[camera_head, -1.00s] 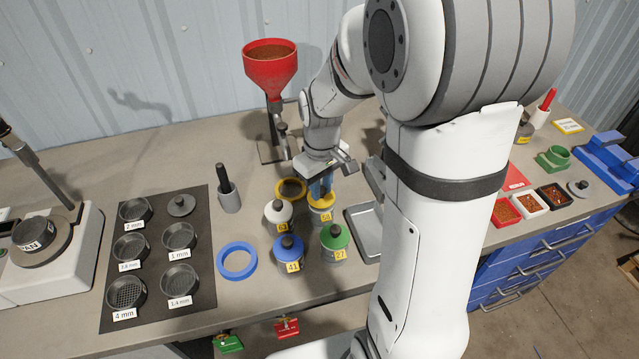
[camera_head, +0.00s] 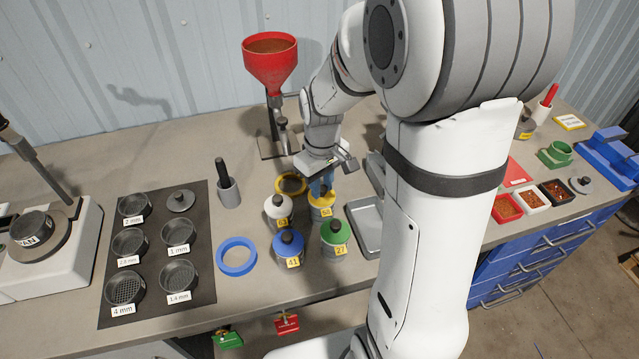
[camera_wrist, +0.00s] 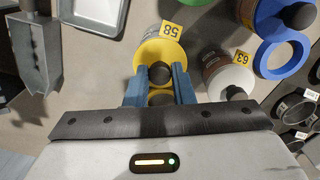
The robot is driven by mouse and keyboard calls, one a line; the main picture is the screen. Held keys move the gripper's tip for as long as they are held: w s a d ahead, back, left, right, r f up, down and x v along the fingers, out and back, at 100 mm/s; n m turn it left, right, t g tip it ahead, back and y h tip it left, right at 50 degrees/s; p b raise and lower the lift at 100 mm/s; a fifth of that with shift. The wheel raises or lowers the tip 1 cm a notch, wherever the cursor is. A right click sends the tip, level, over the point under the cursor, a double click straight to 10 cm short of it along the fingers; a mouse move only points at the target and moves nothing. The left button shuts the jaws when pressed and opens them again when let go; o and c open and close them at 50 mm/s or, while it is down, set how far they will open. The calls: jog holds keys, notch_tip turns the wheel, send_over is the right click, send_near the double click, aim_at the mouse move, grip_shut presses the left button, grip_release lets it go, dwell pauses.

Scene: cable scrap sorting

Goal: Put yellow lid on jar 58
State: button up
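The yellow lid (camera_head: 322,201) with its dark knob sits over jar 58 (camera_head: 326,213) and looks level. In the wrist view the lid (camera_wrist: 150,52) covers the mouth of jar 58 (camera_wrist: 168,29); whether it is fully seated is hard to tell. My gripper (camera_head: 321,187) points down over the lid. Its blue fingers (camera_wrist: 160,80) stand on both sides of the dark knob, close against it, and appear shut on it. The fingers partly hide the lid.
Close by stand jar 63 (camera_head: 278,208) with a white lid, jar 41 (camera_head: 289,246) with a blue lid and jar 27 (camera_head: 336,236) with a green lid. A yellow ring (camera_head: 291,184) lies behind, a blue ring (camera_head: 237,257) at left. A metal tray (camera_head: 364,222) lies right.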

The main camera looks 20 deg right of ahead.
aim_at(322, 188)
jog(key=o, duration=0.5)
notch_tip(322, 188, up, 8)
jog(key=shift+f, duration=0.1)
jog(key=s+m+t, duration=0.1)
jog(key=s, duration=0.3)
jog(key=s+r+m+t, duration=0.1)
jog(key=s+m, duration=0.1)
jog(key=s, duration=0.3)
jog(key=s+r+m+t, duration=0.1)
jog(key=s, duration=0.4)
jog(key=shift+s+a+r+m, duration=0.1)
jog(key=shift+a+r+m, duration=0.15)
jog(key=shift+m, duration=0.15)
